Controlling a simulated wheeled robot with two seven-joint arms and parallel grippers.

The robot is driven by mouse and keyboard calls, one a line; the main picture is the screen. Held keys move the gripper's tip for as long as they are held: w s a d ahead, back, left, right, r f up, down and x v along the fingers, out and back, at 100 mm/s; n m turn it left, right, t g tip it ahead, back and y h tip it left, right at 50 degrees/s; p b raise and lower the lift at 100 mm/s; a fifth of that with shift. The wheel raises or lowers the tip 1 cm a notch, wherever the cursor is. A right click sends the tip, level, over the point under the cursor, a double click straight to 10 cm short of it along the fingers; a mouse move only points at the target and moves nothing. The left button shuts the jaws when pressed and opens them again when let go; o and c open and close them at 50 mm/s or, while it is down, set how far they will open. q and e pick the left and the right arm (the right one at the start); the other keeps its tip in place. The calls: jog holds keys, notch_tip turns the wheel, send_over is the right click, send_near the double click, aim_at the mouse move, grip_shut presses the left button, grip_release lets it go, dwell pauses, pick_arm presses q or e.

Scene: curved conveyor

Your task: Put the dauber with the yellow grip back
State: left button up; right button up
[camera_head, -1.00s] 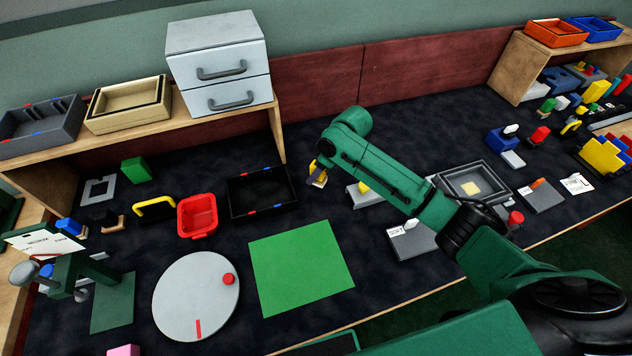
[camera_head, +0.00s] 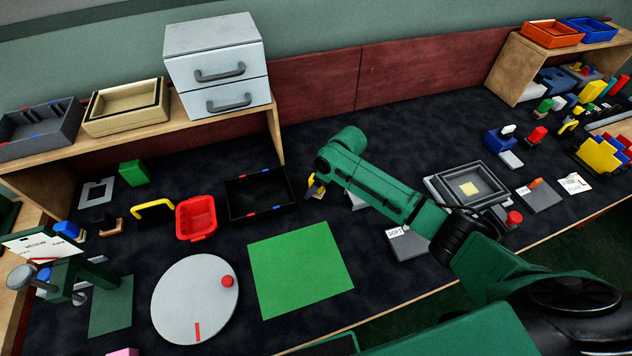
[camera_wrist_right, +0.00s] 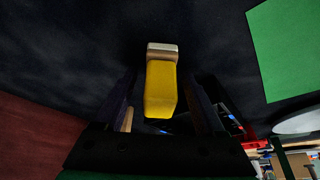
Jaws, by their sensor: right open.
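The dauber with the yellow grip (camera_wrist_right: 161,90) shows in the right wrist view with a wooden band and a whitish end at its top. It stands between the dark fingers of my right gripper (camera_wrist_right: 160,85), which is open. I cannot tell whether a finger touches it. In the head view, a bit of yellow (camera_head: 311,183) shows beside my right gripper (camera_head: 318,189), right of the black tray; my arm hides most of that spot. A grey plate labelled SOFT (camera_head: 408,246) lies right of the green mat. My left gripper is not in view.
A black tray (camera_head: 232,204), a red bin (camera_head: 183,219) and a green mat (camera_head: 270,284) lie left of my arm. A grey tray with a yellow square (camera_head: 491,173) and a plate with an orange piece (camera_head: 546,202) lie to the right. Dark table between mat and SOFT plate is clear.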

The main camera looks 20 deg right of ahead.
jog(key=v, duration=1.2)
jog(key=shift+r, duration=0.1)
